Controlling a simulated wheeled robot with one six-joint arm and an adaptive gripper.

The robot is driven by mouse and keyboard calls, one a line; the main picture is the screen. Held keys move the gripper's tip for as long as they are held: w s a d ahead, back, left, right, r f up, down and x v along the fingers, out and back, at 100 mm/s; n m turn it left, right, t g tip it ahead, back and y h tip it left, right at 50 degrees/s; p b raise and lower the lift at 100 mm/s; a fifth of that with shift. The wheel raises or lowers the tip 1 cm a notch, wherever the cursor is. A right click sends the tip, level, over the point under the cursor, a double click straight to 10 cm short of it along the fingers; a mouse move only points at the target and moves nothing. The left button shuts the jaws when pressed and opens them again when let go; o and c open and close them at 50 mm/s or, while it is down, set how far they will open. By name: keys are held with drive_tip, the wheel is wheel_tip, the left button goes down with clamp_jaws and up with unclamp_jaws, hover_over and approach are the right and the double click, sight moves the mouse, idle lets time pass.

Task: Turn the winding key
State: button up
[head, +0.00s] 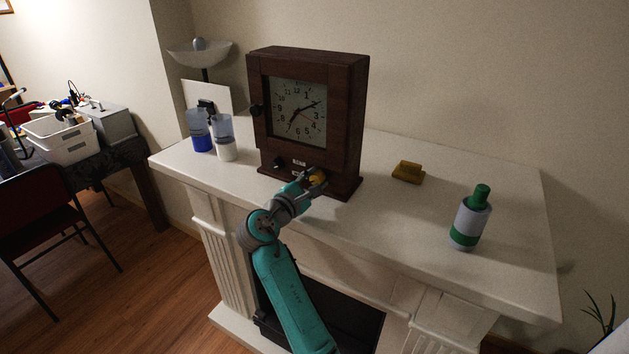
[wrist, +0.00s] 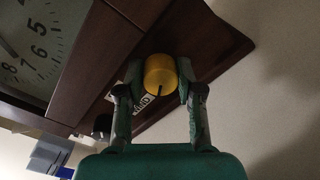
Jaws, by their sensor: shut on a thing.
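A dark brown wooden clock (head: 353,120) stands upright on the white mantel, with a square white dial (head: 297,108). The winding key is a yellow knob (head: 317,177) low on the clock's front, at the right. In the wrist view the yellow knob (wrist: 160,72) has a dark line on its face and sits between the two fingers. My gripper (wrist: 159,80) is shut on the yellow knob, one finger on each side. In the head view my gripper (head: 309,183) reaches the clock's lower front and partly hides the knob. A label, partly hidden, is beside the knob.
A dark knob (head: 279,163) is at the clock's lower left. Two containers, blue (head: 201,141) and white (head: 226,150), stand left of the clock. A yellow block (head: 408,172) and a green-capped bottle (head: 469,222) stand to the right. The mantel (head: 400,225) between them is clear.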

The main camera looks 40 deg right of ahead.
drive_tip(key=m, duration=0.6)
drive_tip(key=shift+f, duration=0.1)
drive_tip(key=m, duration=0.5)
drive_tip(key=shift+s+f+m, duration=0.1)
drive_tip(key=shift+m, duration=0.3)
idle(0.3)
drive_tip(key=o, duration=1.2)
drive_tip(key=shift+c, duration=0.2)
drive_tip(key=shift+v, duration=4)
drive_tip(key=shift+s, duration=0.1)
